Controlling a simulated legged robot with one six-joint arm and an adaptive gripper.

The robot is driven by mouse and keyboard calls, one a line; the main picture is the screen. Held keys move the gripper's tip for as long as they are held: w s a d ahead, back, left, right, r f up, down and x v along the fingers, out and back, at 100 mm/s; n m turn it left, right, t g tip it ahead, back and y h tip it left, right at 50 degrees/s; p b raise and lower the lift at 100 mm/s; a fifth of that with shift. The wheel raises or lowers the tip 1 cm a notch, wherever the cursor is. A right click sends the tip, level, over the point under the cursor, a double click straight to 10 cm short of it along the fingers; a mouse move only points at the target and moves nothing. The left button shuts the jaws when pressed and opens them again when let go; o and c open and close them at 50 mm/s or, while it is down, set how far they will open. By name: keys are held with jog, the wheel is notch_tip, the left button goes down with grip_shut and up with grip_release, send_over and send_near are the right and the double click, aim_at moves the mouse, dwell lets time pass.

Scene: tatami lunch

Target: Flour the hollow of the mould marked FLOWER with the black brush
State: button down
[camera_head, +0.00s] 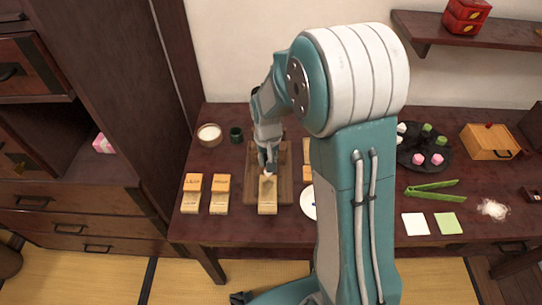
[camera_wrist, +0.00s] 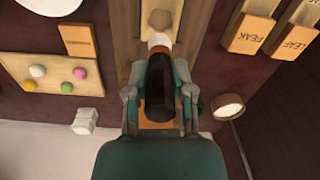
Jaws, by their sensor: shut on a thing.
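My gripper (camera_wrist: 159,92) is shut on the black brush (camera_wrist: 158,85), around its dark handle. The pale bristles (camera_wrist: 159,40) point up in the wrist view, just short of the hollow (camera_wrist: 163,18) of a pale wooden mould (camera_wrist: 183,30); I cannot tell whether they touch the wood. In the head view my gripper (camera_head: 270,168) is over the upper end of this mould (camera_head: 267,198), which lies on a wooden board (camera_head: 285,190). No FLOWER mark is readable on it. The brush is mostly hidden there.
Two other moulds, marked PEAK (camera_wrist: 247,33) and LEAF (camera_wrist: 290,33), lie to one side. A bowl of white powder (camera_head: 209,134) and a dark green cup (camera_head: 236,134) stand at the back left. A white plate (camera_head: 308,203) lies partly behind my arm. Green tongs (camera_head: 432,189) lie further right.

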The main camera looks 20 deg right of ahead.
aim_at(269, 174)
jog(key=shift+a+f, duration=0.65)
jog(key=shift+f, duration=0.35)
jog(key=shift+d+f, duration=0.3)
jog(key=shift+f, duration=0.25)
jog(key=shift+d+f, duration=0.3)
jog(key=shift+f, duration=0.2)
jog(key=shift+d+f, duration=0.3)
jog(key=shift+a, duration=0.65)
jog(key=shift+s+d, duration=0.1)
jog(key=shift+d, duration=0.55)
jog(key=shift+a, duration=0.25)
jog(key=shift+d+f, duration=0.15)
jog(key=shift+f, duration=0.1)
jog(key=shift+f, duration=0.8)
jog(key=shift+d, duration=0.15)
